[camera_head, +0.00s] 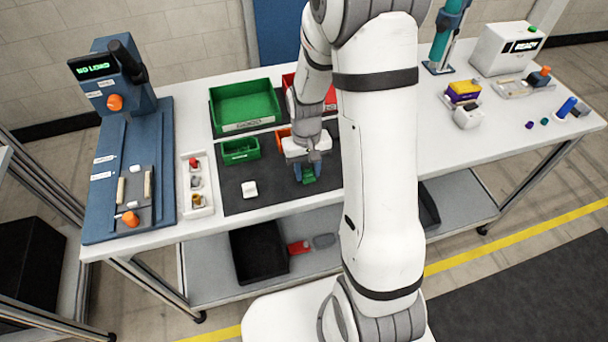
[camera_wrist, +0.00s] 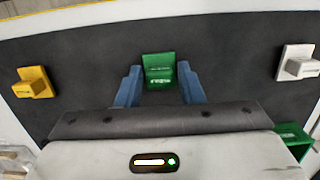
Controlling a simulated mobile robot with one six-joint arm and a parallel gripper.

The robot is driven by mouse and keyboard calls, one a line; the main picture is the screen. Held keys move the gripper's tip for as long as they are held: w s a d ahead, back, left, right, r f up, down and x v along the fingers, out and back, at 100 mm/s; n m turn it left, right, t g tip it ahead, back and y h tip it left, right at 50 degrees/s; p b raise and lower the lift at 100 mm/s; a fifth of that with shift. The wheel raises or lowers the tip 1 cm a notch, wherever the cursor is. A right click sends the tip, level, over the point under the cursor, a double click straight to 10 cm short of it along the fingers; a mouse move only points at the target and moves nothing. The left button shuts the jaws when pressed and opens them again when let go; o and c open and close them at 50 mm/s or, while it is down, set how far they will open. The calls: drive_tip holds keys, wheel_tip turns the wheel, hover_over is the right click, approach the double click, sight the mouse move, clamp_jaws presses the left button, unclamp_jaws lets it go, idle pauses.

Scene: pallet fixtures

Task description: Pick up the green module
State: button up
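The green module (camera_head: 308,179) lies on the dark mat near the table's front edge, partly hidden by my gripper in the head view. In the wrist view the green module (camera_wrist: 158,68) sits centred between my blue fingers. My gripper (camera_head: 306,171) points down over it. In the wrist view my gripper (camera_wrist: 159,76) is open, with one finger on each side of the module and narrow dark gaps visible. Whether the fingertips are level with the module or above it is hard to tell.
A white module (camera_head: 249,189) and a yellow module (camera_wrist: 33,83) lie on the mat on either side. A blue fixture (camera_head: 160,160) is at left.

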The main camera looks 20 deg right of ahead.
sight(308, 170)
drive_tip(key=c, duration=0.5)
drive_tip(key=shift+c, duration=0.2)
wheel_tip(308, 170, up, 10)
drive_tip(key=b, duration=0.1)
